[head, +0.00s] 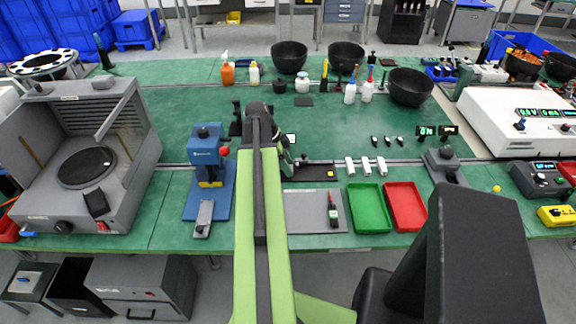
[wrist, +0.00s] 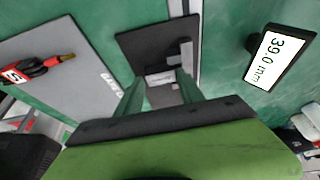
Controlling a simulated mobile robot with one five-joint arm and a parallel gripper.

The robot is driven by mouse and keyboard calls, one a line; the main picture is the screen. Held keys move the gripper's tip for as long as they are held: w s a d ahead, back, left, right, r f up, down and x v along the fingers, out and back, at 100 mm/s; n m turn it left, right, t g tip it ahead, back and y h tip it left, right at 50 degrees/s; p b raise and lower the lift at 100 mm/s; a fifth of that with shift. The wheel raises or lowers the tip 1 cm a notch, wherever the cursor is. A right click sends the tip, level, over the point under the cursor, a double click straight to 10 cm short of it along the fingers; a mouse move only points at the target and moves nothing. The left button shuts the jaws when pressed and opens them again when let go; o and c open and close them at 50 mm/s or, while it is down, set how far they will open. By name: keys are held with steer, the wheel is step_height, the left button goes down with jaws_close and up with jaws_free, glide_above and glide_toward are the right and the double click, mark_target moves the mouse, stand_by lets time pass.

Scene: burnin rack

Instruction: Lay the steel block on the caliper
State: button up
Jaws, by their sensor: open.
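In the wrist view my gripper (wrist: 161,82) is open, its two green fingers pointing at a dark plate (wrist: 140,45). A grey L-shaped metal piece (wrist: 186,52), which looks like part of the caliper, stands on the plate's right side. A small light-grey piece (wrist: 160,79) shows between the fingertips; it may be the steel block, but I cannot tell for sure. The caliper's readout (wrist: 276,58) stands to the right and shows 39.0 mm. In the head view my arm hides most of this spot; the readout (head: 292,139) shows just right of it.
A grey mat (wrist: 45,50) with a red-handled tool (wrist: 35,68) lies left of the plate. In the head view, green (head: 368,208) and red (head: 405,206) trays stand right of the mat. A blue press (head: 207,165) stands left of my arm. Black bowls (head: 289,57) stand at the back.

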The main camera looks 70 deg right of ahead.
steer(key=p+v, duration=1.4)
steer(key=v, duration=0.3)
steer(key=shift+p, duration=0.4)
steer(key=shift+s, duration=0.1)
